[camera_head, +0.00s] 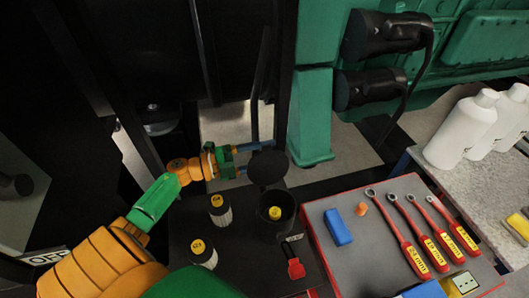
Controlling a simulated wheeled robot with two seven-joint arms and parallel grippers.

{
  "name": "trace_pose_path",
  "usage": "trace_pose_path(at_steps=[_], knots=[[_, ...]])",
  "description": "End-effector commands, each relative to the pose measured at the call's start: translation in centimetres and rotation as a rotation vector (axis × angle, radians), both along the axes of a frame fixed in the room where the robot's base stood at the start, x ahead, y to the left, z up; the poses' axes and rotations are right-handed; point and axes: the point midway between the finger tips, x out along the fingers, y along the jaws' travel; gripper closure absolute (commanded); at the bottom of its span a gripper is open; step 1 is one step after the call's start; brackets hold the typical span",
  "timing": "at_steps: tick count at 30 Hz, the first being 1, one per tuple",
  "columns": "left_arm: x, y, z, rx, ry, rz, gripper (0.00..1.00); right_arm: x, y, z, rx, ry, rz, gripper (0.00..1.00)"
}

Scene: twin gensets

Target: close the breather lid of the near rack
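A dark round lid (267,169) stands tilted up at the back of a black cylindrical cup (277,226) on the dark rack top. The cup's mouth is uncovered, and a yellow-topped piece (275,212) shows inside it. I take this to be the breather lid. My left gripper (250,159) reaches in from the left, just left of the lid and behind the cup. Its two blue fingers are apart with nothing visible between them. The fingertips are close to the lid's upper left edge; I cannot tell whether they touch. My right gripper is not seen.
Two yellow-capped cylinders (220,210) (203,253) stand left of the cup, and a red tag (295,268) lies in front. A red-edged tray (322,218) with several wrenches is at right. A dark upright post (285,80) rises behind my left gripper.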

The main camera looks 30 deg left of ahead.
Motion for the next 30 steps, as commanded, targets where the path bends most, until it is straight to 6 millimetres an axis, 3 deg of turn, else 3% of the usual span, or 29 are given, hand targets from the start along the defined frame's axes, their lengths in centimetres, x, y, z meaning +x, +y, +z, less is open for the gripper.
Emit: trace_pose_path(at_steps=[1, 6, 30], knots=[[-0.01, 0.01, 0.00, 0.000, 0.000, 0.000, 0.54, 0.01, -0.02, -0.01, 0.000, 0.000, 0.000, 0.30], [-0.02, 0.00, -0.01, 0.000, 0.000, 0.000, 1.00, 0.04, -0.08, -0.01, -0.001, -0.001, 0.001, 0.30], [-0.05, -0.01, -0.07, 0.001, 0.001, -0.001, 1.00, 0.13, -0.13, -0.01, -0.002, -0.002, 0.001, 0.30]])
